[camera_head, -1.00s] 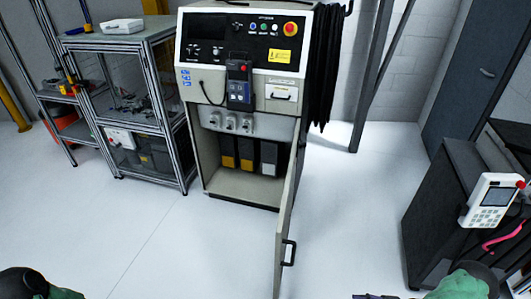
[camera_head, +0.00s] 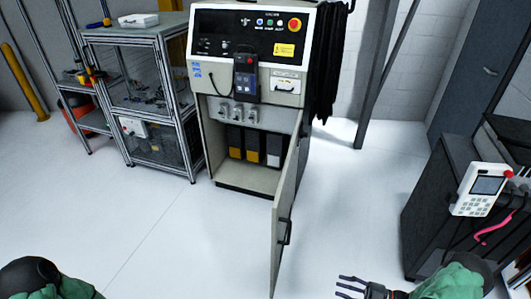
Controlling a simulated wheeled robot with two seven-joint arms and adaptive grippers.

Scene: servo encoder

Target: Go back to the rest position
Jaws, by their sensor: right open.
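My right gripper (camera_head: 352,286) shows at the bottom edge, right of centre. It is open and empty, with its fingers pointing left over the white floor. My left arm (camera_head: 45,280) shows at the bottom left corner, and its gripper is out of view. The control cabinet (camera_head: 210,143) stands ahead with its lower door (camera_head: 285,215) swung open toward me. Several dark units with yellow or grey lower parts (camera_head: 253,155) stand inside it. A dark pendant (camera_head: 246,80) hangs on the cabinet's front. Neither gripper touches anything that I can see.
A metal-framed bench (camera_head: 150,100) stands left of the cabinet. A dark cabinet (camera_head: 425,215) with a white teach pendant (camera_head: 480,188) is at the right, close to my right arm. The open door juts into the floor between. The white floor (camera_head: 150,235) at left is clear.

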